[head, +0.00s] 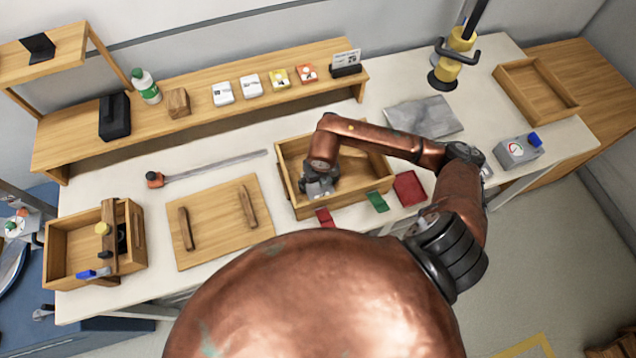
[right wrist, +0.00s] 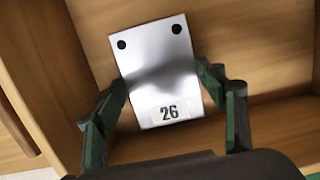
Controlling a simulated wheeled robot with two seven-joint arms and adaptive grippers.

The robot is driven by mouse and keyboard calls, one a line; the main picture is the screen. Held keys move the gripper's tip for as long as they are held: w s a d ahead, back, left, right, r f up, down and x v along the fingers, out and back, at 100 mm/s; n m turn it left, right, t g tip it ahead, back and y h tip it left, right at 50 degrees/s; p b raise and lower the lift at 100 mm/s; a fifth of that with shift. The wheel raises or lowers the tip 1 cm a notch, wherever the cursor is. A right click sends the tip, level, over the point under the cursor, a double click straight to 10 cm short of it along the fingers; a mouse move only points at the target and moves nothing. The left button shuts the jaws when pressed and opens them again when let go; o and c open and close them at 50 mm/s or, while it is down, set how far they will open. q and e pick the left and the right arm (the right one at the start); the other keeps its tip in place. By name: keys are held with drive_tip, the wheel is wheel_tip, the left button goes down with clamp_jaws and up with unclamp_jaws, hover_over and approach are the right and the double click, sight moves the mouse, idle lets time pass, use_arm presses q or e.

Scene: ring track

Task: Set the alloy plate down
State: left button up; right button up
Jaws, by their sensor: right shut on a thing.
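The alloy plate (right wrist: 160,75) is a silvery rectangle with two dark holes at its far end and a label reading 26 at its near end. It shows in the right wrist view between the green-padded fingers of my right gripper (right wrist: 163,105), which is shut on it. In the head view my right gripper (head: 319,188) reaches down into the left part of an open wooden box (head: 345,207). The plate is hard to make out there. Whether it touches the box floor cannot be told. My left gripper is not in view.
A wooden board with two handles (head: 215,225) lies left of the box. Red (head: 409,188) and green (head: 377,202) pieces lie by its front right side. A grey slab (head: 425,117) lies behind right. A wooden tote (head: 75,245) stands at far left, an empty tray (head: 513,75) at far right.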

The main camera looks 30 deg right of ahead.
sight(320, 190)
drive_tip(key=shift+f, duration=0.25)
drive_tip(key=o, duration=1.6)
wheel_tip(320, 190, up, 12)
drive_tip(key=s, duration=0.1)
drive_tip(key=shift+s+a, duration=0.2)
drive_tip(key=shift+s, duration=0.2)
